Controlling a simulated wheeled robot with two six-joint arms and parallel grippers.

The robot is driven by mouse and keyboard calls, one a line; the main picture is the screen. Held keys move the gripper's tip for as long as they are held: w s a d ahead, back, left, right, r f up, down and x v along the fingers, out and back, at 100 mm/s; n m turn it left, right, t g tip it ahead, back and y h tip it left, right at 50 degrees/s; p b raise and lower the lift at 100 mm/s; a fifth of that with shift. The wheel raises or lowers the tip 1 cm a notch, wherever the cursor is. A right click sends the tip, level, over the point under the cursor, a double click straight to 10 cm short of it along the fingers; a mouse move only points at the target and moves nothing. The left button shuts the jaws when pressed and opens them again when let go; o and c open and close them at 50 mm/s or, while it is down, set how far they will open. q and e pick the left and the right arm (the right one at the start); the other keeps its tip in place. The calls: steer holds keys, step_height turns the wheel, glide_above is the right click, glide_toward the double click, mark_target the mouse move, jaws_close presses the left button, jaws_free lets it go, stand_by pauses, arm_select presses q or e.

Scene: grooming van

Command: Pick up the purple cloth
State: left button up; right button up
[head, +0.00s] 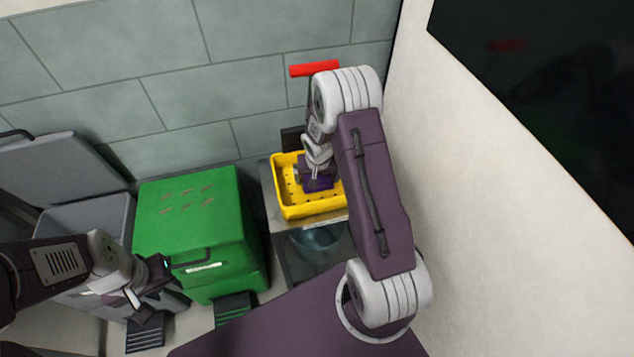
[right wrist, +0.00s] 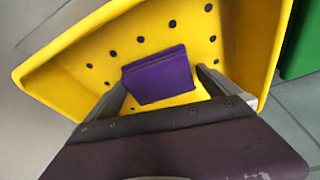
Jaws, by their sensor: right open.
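The purple cloth (right wrist: 158,78) lies folded flat inside the yellow basket (right wrist: 60,72), on its perforated floor. In the head view, the cloth (head: 319,184) shows as a small purple patch, partly covered by my right gripper (head: 316,177). In the right wrist view, my right gripper (right wrist: 163,92) is open. One finger is on each side of the cloth, and no grip on it shows. My left gripper (head: 150,287) is at the lower left in the head view, in front of the green bin, away from the cloth. Its jaw opening is unclear.
The yellow basket (head: 285,204) stands on a small shelf with a glass bowl (head: 317,240) below. A green lidded bin (head: 190,222) stands left of it, with a grey bin (head: 82,222) farther left. A red bar (head: 314,69) is behind; a pale wall closes the right side.

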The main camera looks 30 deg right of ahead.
steer(key=shift+w+d+f, duration=0.1)
steer(key=shift+d+f, duration=0.05)
steer(key=shift+f, duration=0.15)
steer(key=shift+r, duration=0.1)
steer(key=c, duration=1)
